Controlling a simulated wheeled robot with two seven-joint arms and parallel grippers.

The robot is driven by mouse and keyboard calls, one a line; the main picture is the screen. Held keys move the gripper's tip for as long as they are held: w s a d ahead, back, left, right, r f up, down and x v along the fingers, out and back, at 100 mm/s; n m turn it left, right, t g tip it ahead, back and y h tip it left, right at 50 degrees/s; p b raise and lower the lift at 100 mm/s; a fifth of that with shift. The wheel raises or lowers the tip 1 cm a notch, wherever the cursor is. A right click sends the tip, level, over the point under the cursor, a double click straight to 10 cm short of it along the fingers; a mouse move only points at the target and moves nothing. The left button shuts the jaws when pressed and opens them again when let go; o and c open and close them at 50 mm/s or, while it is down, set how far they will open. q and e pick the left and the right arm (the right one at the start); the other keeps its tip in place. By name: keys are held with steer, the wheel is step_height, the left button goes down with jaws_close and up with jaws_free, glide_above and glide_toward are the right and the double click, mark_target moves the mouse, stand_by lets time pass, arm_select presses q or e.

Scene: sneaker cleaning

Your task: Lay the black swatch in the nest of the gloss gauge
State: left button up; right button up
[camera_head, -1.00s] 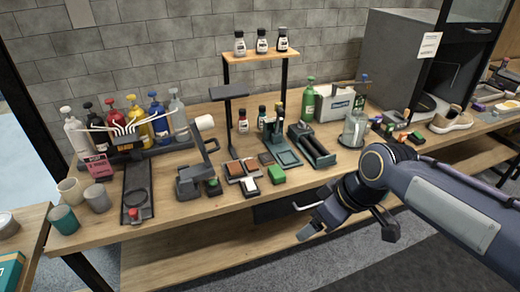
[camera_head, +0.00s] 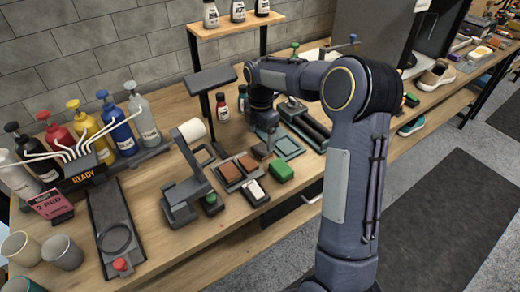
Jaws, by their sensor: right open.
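My right arm reaches over the table, and its gripper (camera_head: 264,138) points down among the small blocks. It is open; its fingertips are small and partly hidden by its own body. A dark swatch-like piece (camera_head: 261,152) lies right below or beside the fingertips; I cannot tell if they touch it. Two brown swatches (camera_head: 230,172) lie in a dark holder to its left. A grey device (camera_head: 180,204) with an upright arm and a green knob stands further left and may be the gloss gauge; its nest is not clear. My left gripper is out of view.
A green block (camera_head: 281,172) and a dark tray with a white piece (camera_head: 254,191) lie in front of the gripper. A teal tray (camera_head: 290,147) is to its right. A dark panel on a post (camera_head: 210,80) stands behind. Bottles and cups crowd the left.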

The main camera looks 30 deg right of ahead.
mark_target(262, 150)
step_height(262, 150, down, 5)
steer(key=shift+s+d+f, duration=0.1)
steer(key=shift+c, duration=0.4)
steer(key=c, duration=1)
